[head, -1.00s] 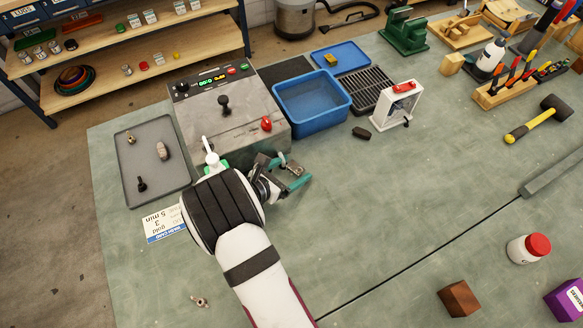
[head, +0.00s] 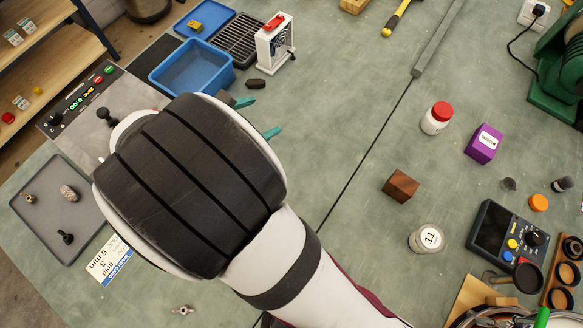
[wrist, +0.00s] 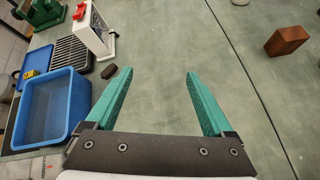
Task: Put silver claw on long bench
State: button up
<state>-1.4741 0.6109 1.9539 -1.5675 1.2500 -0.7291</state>
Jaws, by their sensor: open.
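My gripper (head: 258,117) is open above the bench; its body hides most of the jaws in the head view. In the wrist view its two teal fingers (wrist: 158,80) are spread with only bare bench between them. A small silvery metal piece (head: 183,310) lies on the bench at the lower left of the head view, well away from my gripper. It may be the silver claw; it is too small to be sure. The long bench (head: 335,125) is the wide grey-green worktop under everything.
A grey control box (head: 130,95) and a blue bin (head: 190,68) stand behind my gripper. A grey tray (head: 60,205) holds several small pieces. A small dark block (head: 255,84) lies near the white framed device (head: 272,45). A brown cube (head: 401,186) stands right. Mid-bench is largely clear.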

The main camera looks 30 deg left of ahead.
jog(key=w+d+r+m+g+h, duration=0.1)
jog(key=d+r+m+g+h, duration=0.1)
jog(key=d+m, duration=0.45)
jog(key=w+d+r+m+g+h, duration=0.1)
jog(key=w+d+r+m+g, duration=0.2)
jog(key=d, duration=0.7)
jog(key=d+r+m+g+h, duration=0.1)
jog(key=d+m+g+h, duration=0.1)
jog(key=d+m, duration=0.55)
jog(key=s+d+m+g+y, duration=0.2)
jog(key=s+d+m+y, duration=0.2)
jog(key=m, duration=0.6)
jog(key=s+d+r+m+g+y, duration=0.1)
jog(key=s+d+m+g+y, duration=0.1)
jog(key=s+m, duration=0.7)
jog(key=shift+d+r+m+y, duration=0.3)
jog(key=shift+d+m+y, duration=0.4)
jog(key=shift+d+y, duration=0.35)
